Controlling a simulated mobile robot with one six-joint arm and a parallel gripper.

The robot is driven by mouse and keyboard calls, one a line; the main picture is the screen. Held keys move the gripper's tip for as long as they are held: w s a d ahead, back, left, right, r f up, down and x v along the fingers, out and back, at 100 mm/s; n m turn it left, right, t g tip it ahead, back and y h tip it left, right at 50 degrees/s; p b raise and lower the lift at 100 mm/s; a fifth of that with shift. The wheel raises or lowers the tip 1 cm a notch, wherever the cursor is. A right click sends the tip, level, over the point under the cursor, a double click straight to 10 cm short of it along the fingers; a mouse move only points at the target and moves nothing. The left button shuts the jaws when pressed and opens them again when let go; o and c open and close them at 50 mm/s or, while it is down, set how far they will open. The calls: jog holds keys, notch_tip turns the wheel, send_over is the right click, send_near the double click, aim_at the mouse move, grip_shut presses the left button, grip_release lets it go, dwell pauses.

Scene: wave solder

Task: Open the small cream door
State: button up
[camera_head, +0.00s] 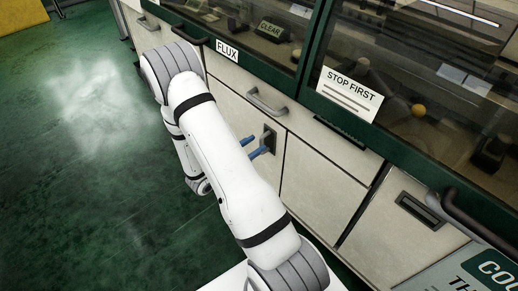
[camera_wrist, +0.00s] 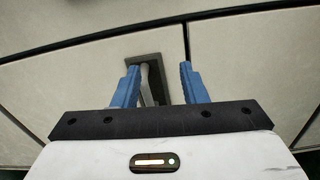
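The small cream door (camera_head: 236,116) is a flat cabinet panel, and it looks closed, flush with its neighbours. It also fills the left of the wrist view (camera_wrist: 70,85). Near its right edge is a dark recessed plate with a grey handle (camera_wrist: 147,78); the plate also shows in the head view (camera_head: 270,137). My gripper (camera_head: 260,144) has blue fingers pointing at the handle. In the wrist view my gripper (camera_wrist: 159,70) is open, with the handle between the fingers, nearer the left one. I cannot tell if that finger touches it. My arm hides the door's lower left.
A drawer with a grey bar handle (camera_head: 267,102) is above the door. A plain cream panel (camera_head: 318,190) is to the right, then another panel with a dark recessed handle (camera_head: 420,210). Green-framed windows (camera_head: 310,50) rise above. The green floor (camera_head: 90,180) at left is clear.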

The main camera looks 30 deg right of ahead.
aim_at(260, 144)
notch_tip(260, 144, down, 6)
jog(key=w+n+t, duration=0.2)
jog(key=n+t, duration=0.1)
jog(key=b+x, duration=0.1)
jog(key=x, duration=0.5)
jog(key=shift+w+d, duration=0.25)
jog(key=shift+d, duration=0.1)
grip_shut()
